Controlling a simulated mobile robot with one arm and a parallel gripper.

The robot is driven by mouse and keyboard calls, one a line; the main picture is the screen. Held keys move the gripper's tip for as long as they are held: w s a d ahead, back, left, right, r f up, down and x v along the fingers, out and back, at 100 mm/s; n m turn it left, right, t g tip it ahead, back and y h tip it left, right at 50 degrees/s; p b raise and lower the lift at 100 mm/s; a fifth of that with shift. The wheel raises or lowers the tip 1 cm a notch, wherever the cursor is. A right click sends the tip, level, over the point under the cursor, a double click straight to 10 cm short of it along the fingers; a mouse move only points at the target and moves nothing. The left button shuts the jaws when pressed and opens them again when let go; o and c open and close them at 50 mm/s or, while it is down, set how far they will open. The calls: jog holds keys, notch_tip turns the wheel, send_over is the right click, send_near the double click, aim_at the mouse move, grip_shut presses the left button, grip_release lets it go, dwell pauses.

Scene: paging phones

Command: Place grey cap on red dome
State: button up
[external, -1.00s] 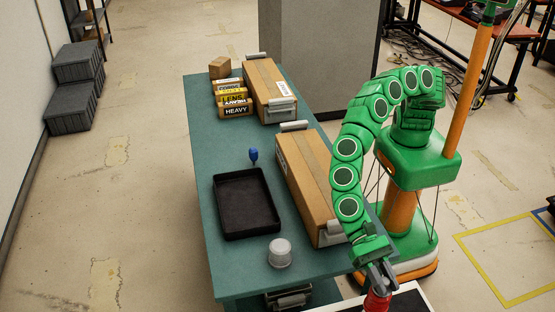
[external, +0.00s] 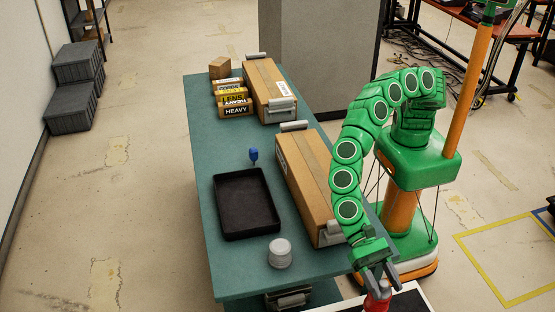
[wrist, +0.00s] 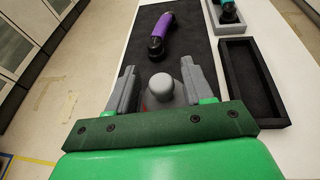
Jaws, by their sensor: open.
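The grey cap (wrist: 163,90), with a round knob on top, lies between the fingers of my gripper (wrist: 163,93) in the wrist view. A little red shows just left of the cap's lower part; most of what lies beneath is hidden. In the external view my gripper (external: 381,279) is open, with its fingers spread just above the red dome (external: 376,303) at the bottom edge. The fingers stand apart on either side of the cap. I cannot tell exactly how the cap seats on the dome.
A purple handset-like object (wrist: 162,33) lies on the dark mat beyond the cap. A black tray (wrist: 279,118) and a grey box (wrist: 213,19) with a teal object are at right. The teal table (external: 225,262) holds cartons, another black tray and a grey cup-like piece (external: 280,252).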

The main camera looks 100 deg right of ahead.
jog(key=v, duration=1.2)
dwell(0.3)
